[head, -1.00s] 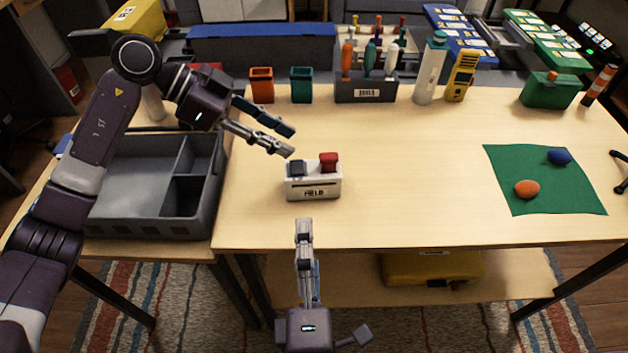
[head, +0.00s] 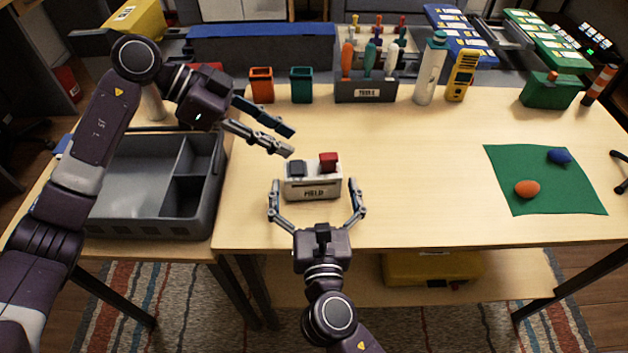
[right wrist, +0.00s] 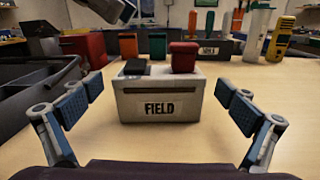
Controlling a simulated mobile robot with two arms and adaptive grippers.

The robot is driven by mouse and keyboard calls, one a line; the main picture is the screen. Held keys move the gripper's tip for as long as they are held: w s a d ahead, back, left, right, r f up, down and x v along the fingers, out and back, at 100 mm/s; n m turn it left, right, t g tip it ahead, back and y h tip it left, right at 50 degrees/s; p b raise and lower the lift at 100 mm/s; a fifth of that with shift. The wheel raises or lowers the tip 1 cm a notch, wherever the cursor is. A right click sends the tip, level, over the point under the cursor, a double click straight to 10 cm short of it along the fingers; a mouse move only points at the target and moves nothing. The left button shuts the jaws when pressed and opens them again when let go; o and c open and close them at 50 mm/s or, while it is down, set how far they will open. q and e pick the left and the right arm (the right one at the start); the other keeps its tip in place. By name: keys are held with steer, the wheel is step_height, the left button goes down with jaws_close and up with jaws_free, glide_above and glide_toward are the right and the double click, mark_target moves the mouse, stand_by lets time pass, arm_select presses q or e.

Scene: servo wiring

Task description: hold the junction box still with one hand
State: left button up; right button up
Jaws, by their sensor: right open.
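The junction box (head: 314,187) is a small white box labelled FIELD, standing upright on the table with a dark block and a red block on top. It also shows in the right wrist view (right wrist: 160,102). My right gripper (head: 317,190) is open at the box's near side, its two fingers spread left and right of the box. In the right wrist view a gap shows between each finger pad and the box, so I see no contact. My left gripper (head: 290,142) is open and empty above the table, just behind and left of the box.
A grey divided tray (head: 136,215) stands at the left. Orange (head: 261,85) and teal (head: 301,85) cups and a tool rack (head: 366,90) stand along the back. A green mat (head: 545,190) with orange and blue lumps lies right. Table between box and mat is clear.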

mark_target(311, 161)
steer(key=shift+w+a+n, duration=0.1)
steer(key=shift+w+n, duration=0.3)
steer(key=shift+w, duration=0.05)
steer(key=w, duration=0.7)
steer(key=shift+w+a, duration=0.25)
steer(key=shift+a, duration=0.05)
